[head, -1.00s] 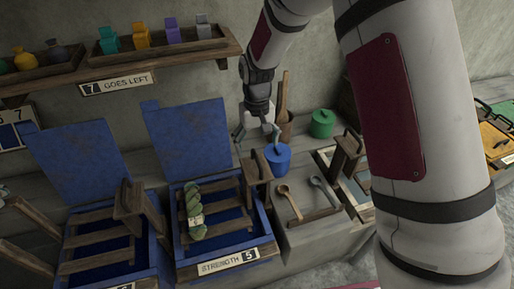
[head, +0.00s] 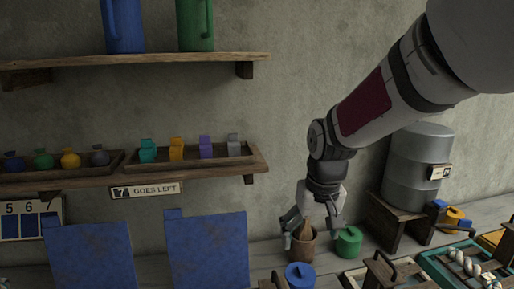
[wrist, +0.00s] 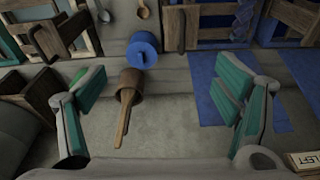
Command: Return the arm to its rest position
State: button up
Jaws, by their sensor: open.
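My arm reaches in from the upper right of the head view. My gripper (head: 314,226) points down, with its fingers spread and nothing between them. In the head view it overlaps a brown wooden cup (head: 302,250) holding a wooden stick; I cannot tell the exact gap. In the wrist view, my gripper (wrist: 160,85) shows two green-padded fingers wide apart. The cup (wrist: 131,82) and its stick lie between them in the picture, below a blue lidded pot (wrist: 142,52).
A green lidded pot (head: 348,243) and the blue pot (head: 300,276) stand close by. A grey metal tank (head: 415,170) on a wooden stand is at right. A wall shelf (head: 215,172) with small coloured items is at left, above blue panels (head: 207,250). Wall space between shelf and arm is clear.

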jog(key=s+d+r+t, duration=0.1)
jog(key=s+d+r, duration=0.2)
jog(key=s, duration=0.6)
jog(key=s+d+r+m+t+b, duration=0.1)
jog(key=s+d+r, duration=0.3)
jog(key=s, duration=0.6)
jog(key=shift+r+t, duration=0.8)
jog(key=shift+r, duration=0.25)
jog(key=shift+d, duration=0.1)
